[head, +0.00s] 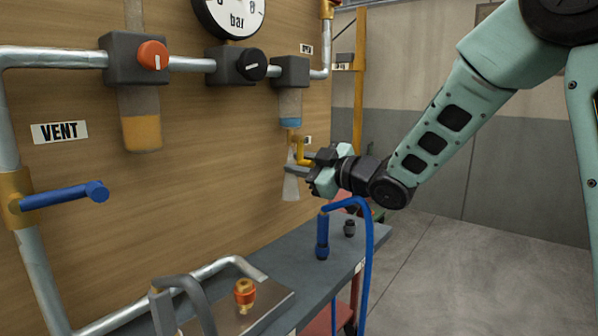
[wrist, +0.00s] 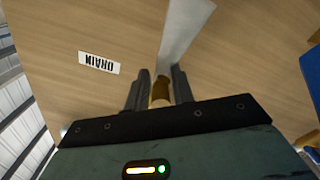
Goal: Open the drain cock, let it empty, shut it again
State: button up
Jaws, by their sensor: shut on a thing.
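The drain cock (head: 301,150) is a small yellow fitting with a bent lever, under a clear bowl (head: 290,110) with blue liquid low in it. A pale, translucent jet (head: 290,186) fans downward below the cock, and it also shows in the wrist view (wrist: 187,35). My gripper (head: 296,168) reaches in from the right at the cock. In the wrist view its two dark fingers (wrist: 160,88) are closed on the yellow lever (wrist: 160,94). The fingers hide part of the lever, so its exact angle is hard to tell.
An upside-down DRAIN label (wrist: 98,62) is on the wooden panel. A grey bench (head: 290,275) below holds a blue hose tool (head: 322,238) and a brass-orange fitting (head: 245,294). A blue-handled vent valve (head: 65,196) and an orange-knobbed filter unit (head: 153,56) are at left.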

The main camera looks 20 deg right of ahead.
jog(key=shift+a+r, duration=0.1)
jog(key=shift+r, duration=0.05)
jog(key=o, duration=0.8)
jog(key=shift+s+d, duration=0.2)
jog(key=b+v, duration=0.1)
jog(key=v, duration=1.6)
jog(key=shift+b, duration=0.3)
